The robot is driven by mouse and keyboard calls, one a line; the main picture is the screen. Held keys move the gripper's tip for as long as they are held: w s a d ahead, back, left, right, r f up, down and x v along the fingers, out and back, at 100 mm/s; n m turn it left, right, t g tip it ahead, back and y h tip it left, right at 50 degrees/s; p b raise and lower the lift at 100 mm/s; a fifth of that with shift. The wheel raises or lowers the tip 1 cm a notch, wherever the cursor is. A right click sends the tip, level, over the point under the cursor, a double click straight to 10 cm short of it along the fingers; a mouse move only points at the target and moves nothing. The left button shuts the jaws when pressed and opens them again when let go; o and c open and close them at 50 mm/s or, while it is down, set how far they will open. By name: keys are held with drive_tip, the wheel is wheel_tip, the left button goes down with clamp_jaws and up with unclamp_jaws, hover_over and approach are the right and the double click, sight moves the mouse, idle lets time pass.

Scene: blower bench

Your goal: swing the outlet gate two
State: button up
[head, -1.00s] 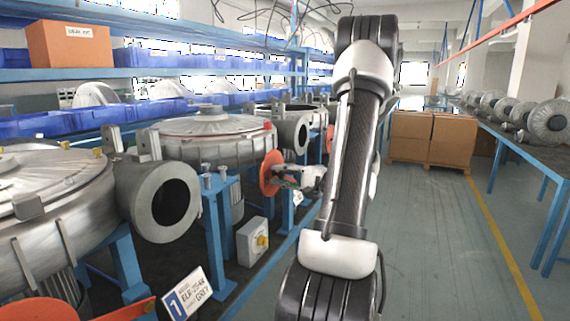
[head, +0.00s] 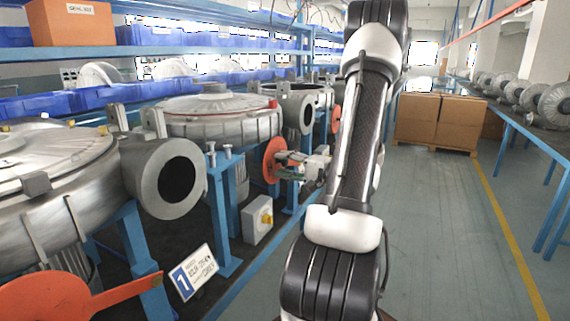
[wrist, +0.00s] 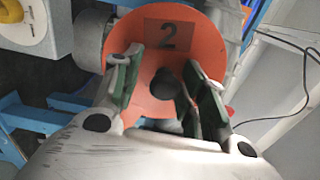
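Outlet gate two is an orange disc with a dark "2" plate (wrist: 172,38). In the wrist view it fills the upper middle, with a dark round knob (wrist: 165,84) on its face. My gripper (wrist: 166,66) is open, one green-lined finger on each side of the knob, with gaps visible beside it. In the head view the gate (head: 273,160) stands upright at the second blower (head: 215,118), and my gripper (head: 287,166) is at its right side. The gate hides the outlet behind it.
The first blower's open outlet (head: 178,184) is at left, with its orange gate (head: 45,298) swung aside below and a "1" sign (head: 193,272). A grey switch box (head: 257,220) stands below gate two. Cartons (head: 437,121) stand behind my arm. The aisle floor at right is clear.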

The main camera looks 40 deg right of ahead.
drive_tip(key=shift+r, duration=0.1)
drive_tip(key=shift+s+d, duration=0.15)
drive_tip(key=shift+s, duration=0.2)
drive_tip(key=v, duration=1.1)
drive_tip(key=shift+s, duration=0.15)
